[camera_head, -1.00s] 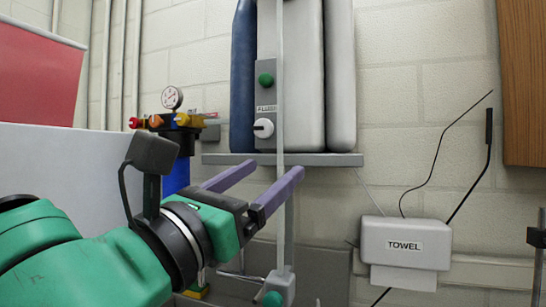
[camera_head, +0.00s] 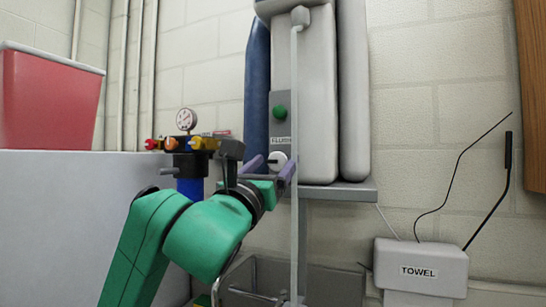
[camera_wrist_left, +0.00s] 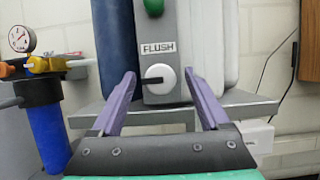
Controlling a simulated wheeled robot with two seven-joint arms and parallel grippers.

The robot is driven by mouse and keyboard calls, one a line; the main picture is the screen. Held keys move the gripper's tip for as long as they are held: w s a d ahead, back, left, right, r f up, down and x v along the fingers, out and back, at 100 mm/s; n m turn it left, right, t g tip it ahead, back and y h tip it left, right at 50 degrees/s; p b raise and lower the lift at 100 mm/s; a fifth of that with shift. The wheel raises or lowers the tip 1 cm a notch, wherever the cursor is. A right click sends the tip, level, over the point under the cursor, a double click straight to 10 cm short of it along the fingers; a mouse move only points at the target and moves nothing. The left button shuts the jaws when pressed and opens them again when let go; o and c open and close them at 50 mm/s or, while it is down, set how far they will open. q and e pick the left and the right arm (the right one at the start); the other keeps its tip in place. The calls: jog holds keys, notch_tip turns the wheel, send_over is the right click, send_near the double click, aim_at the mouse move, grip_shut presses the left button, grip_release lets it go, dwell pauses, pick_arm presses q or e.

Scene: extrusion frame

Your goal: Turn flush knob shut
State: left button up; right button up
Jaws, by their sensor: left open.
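The flush knob (camera_wrist_left: 158,79) is a round white knob with a dark pointer, below the FLUSH label (camera_wrist_left: 158,48) on a grey panel. In the left wrist view its pointer sticks out to the left. In the head view the knob (camera_head: 277,160) is partly hidden behind my gripper. My left gripper (camera_head: 268,168) is open, its two purple fingers on either side of the knob as seen from the wrist (camera_wrist_left: 162,88). The fingers look short of the knob, and I see no contact. My right gripper is not in view.
A green button (camera_head: 280,112) sits above the knob. A grey shelf (camera_head: 350,190) runs under the panel. A thin vertical pole (camera_head: 295,225) stands close by my fingers. A gauge with colored valves (camera_head: 186,120) is to the left; a towel dispenser (camera_head: 420,270) is at lower right.

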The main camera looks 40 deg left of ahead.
pick_arm(q)
jog(key=shift+f, duration=0.1)
grip_shut()
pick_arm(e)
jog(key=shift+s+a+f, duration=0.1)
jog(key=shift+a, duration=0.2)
